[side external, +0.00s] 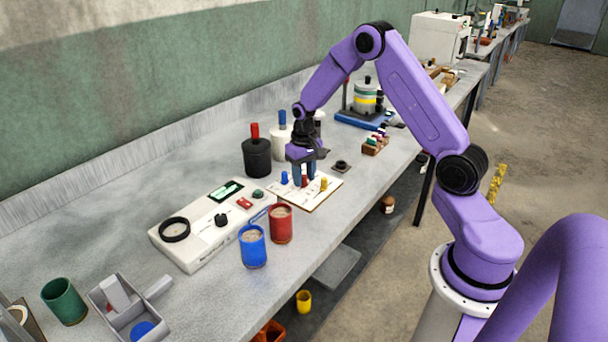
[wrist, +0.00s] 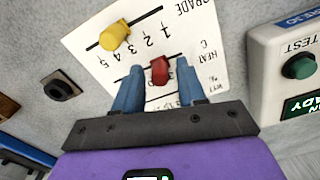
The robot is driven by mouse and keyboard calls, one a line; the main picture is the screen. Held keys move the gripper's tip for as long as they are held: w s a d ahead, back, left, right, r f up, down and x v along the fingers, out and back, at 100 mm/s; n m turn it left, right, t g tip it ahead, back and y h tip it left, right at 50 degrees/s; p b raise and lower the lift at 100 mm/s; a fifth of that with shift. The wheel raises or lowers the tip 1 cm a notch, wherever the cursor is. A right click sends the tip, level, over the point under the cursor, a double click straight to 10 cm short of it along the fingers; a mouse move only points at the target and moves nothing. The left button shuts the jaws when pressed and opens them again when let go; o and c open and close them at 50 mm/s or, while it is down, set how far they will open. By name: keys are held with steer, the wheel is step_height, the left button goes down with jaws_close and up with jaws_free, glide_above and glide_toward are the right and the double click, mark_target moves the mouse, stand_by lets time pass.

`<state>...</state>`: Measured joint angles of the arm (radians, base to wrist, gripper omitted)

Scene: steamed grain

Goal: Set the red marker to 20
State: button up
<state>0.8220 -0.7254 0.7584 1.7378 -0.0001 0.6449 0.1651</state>
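The white card (side external: 325,196) with printed slots and scales lies on the bench; it also shows in the wrist view (wrist: 205,50). The red marker (wrist: 159,70) stands on the line beside the "HEAT C" lettering; a bit of it shows in the side view (side external: 304,182). My gripper (wrist: 160,66) is low over the card, its blue fingers apart on either side of the red marker, with a gap visible on each side. In the side view my gripper (side external: 304,180) points down at the card. The fingers hide much of the heat scale, so the marker's reading cannot be told.
A yellow marker (wrist: 115,36) stands on the grade line and a blue marker (side external: 284,178) on the card's left. A white device (side external: 195,240) is left of the card. Red (side external: 281,225) and blue (side external: 253,248) cups stand in front; a black bottle (side external: 257,158) stands behind.

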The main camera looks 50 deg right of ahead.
jaws_close()
steer(key=shift+a, duration=1.4)
steer(key=shift+o, duration=1.2)
jaws_free()
step_height(320, 180, up, 18)
steer(key=shift+f, duration=0.25)
